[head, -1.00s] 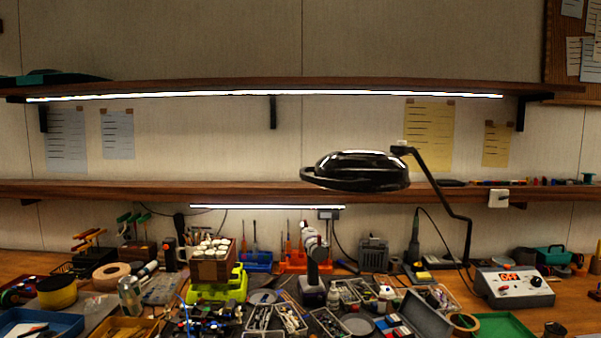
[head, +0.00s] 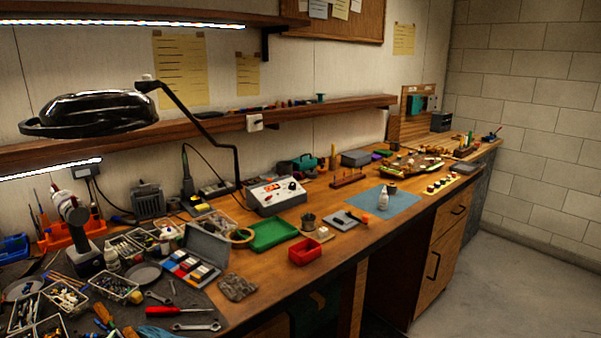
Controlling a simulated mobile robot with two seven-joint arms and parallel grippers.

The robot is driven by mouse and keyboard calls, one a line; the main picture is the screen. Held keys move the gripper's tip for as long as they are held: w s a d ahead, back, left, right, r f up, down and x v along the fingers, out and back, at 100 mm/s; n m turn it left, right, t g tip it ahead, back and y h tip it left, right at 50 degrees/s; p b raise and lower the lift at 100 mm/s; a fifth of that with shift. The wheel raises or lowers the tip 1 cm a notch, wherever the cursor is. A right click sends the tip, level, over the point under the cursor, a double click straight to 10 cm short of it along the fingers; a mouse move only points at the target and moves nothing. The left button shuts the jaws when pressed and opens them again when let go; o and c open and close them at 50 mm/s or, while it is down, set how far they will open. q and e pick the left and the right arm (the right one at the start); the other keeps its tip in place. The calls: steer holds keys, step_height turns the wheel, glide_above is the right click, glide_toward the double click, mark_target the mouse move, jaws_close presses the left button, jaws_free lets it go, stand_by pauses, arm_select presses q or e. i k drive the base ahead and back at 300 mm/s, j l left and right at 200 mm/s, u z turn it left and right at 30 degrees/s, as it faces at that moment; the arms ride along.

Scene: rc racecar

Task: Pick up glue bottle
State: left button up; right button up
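A small white bottle (head: 383,200) with a narrow tip stands upright on the blue mat (head: 402,205) at the middle right of the bench. It may be the glue bottle; its label is too small to read. Another small white bottle (head: 112,259) stands at the left among the parts trays, so I cannot tell for sure which one holds glue. Neither of my grippers shows in the head view.
A dark jar (head: 391,188) stands right behind the bottle on the mat. A red bin (head: 305,251), a green tray (head: 274,234) and a control box (head: 276,195) lie to the left. A black magnifier lamp (head: 90,112) overhangs the left side. The floor (head: 500,270) at right is clear.

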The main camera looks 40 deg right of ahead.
mark_target(382, 202)
steer(key=z, duration=1.8)
steer(key=i+l+u, duration=0.15)
steer(key=u, duration=0.25)
steer(key=i+l+u, duration=0.2)
steer(key=u, duration=0.25)
steer(key=i+l+u, duration=0.2)
steer(key=l, duration=0.35)
steer(key=i+l+u, duration=0.1)
steer(key=i+l, duration=0.3)
steer(key=l, duration=0.15)
steer(key=i+l, duration=0.1)
steer(key=l, duration=0.2)
steer(key=i+l, duration=0.15)
steer(key=l, duration=0.2)
